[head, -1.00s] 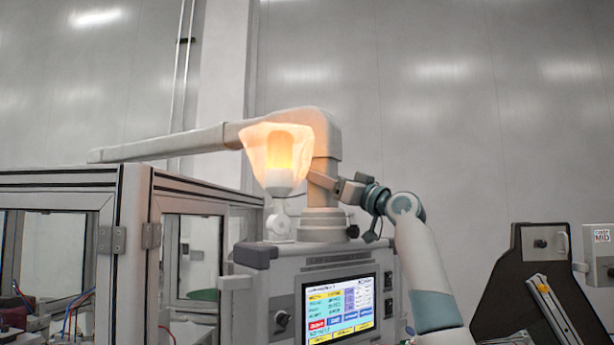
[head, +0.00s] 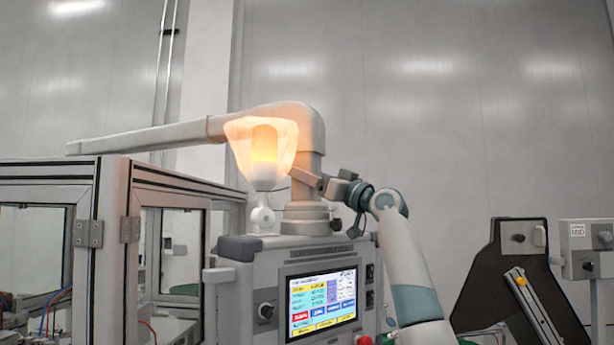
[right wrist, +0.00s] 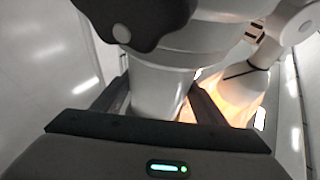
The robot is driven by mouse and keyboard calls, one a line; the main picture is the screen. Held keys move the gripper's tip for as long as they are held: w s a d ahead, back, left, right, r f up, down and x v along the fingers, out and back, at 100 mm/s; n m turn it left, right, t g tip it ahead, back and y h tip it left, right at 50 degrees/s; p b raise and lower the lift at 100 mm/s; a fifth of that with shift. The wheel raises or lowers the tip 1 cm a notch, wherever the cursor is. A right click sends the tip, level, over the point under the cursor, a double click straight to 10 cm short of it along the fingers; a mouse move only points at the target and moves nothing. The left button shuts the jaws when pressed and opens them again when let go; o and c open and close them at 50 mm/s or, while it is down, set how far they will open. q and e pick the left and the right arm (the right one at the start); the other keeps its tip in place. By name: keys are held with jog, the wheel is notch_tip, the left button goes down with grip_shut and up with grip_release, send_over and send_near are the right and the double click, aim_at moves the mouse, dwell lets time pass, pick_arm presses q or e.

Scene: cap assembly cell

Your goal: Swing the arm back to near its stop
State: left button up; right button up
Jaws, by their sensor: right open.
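The beige swing arm (head: 150,138) stands on a round base (head: 305,218) on top of the control cabinet, and its long boom points left over the glazed enclosure. My right gripper (head: 308,179) is at the upright post of the swing arm, below its bend. In the right wrist view my open right gripper (right wrist: 155,105) has one finger on each side of the pale post (right wrist: 157,95). I cannot tell whether the fingers touch it. I cannot make out the stop. My left gripper is not in view.
A lit orange lamp (head: 263,150) stands just in front of the post, close to my right gripper. The control cabinet has a screen (head: 322,303) below. The framed enclosure (head: 108,225) fills the left. A black angled panel (head: 505,270) stands at the right.

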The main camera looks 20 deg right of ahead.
jog(key=shift+b+v, duration=0.55)
jog(key=shift+v, duration=0.2)
pick_arm(q)
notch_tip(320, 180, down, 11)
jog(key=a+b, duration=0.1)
jog(key=b, duration=0.8)
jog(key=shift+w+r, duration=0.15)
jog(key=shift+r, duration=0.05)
pick_arm(e)
jog(key=v, duration=1.6)
jog(key=shift+w+f, duration=0.1)
